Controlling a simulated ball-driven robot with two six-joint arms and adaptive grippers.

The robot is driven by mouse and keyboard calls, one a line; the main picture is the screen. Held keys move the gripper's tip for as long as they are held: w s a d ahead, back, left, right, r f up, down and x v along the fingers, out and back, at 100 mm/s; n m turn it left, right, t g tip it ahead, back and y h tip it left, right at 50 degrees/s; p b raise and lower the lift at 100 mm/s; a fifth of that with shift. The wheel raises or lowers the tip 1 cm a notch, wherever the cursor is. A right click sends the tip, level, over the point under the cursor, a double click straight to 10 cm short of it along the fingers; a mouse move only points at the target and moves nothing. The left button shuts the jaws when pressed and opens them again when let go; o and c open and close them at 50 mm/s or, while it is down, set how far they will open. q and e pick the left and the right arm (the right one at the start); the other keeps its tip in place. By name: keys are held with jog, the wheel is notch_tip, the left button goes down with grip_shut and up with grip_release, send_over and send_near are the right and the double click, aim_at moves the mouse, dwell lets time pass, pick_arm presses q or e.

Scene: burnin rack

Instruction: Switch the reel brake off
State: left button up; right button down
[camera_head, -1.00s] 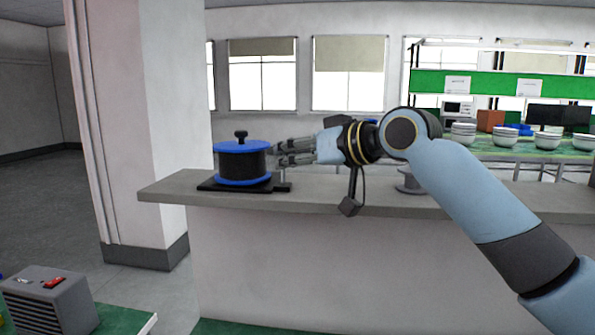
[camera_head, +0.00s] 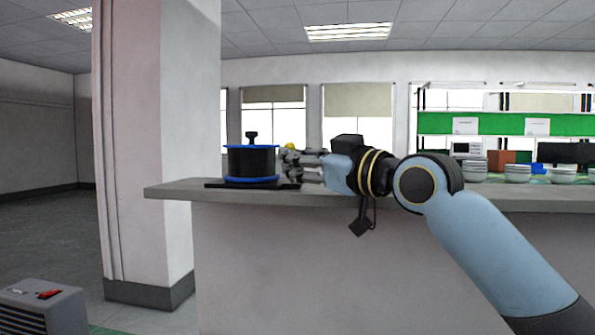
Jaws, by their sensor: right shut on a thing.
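The reel (camera_head: 251,163) is a black drum with blue rims and a black knob on top. It stands upright on a dark base plate (camera_head: 235,185) on the grey counter. A small yellow knob (camera_head: 290,146) shows just right of the reel, at the tips of my right gripper (camera_head: 287,162). I take it for the end of the brake lever; the fingers hide most of the lever. My right gripper comes in from the right, level with the drum, and is shut on the lever. My left gripper is not in view.
The grey counter (camera_head: 400,200) runs across the middle, with a pillar (camera_head: 145,150) behind its left end. A grey box with a red switch (camera_head: 42,308) is at lower left. Stacked white bowls (camera_head: 517,173) stand on a bench behind.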

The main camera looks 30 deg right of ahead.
jog(key=shift+r, duration=0.2)
jog(key=c, duration=1.4)
grip_release()
jog(key=shift+s, duration=0.15)
jog(key=shift+o, duration=0.2)
jog(key=shift+f, duration=0.1)
jog(key=shift+s, duration=0.1)
jog(key=v, duration=0.7)
jog(key=shift+s, duration=0.15)
jog(key=shift+f, duration=0.1)
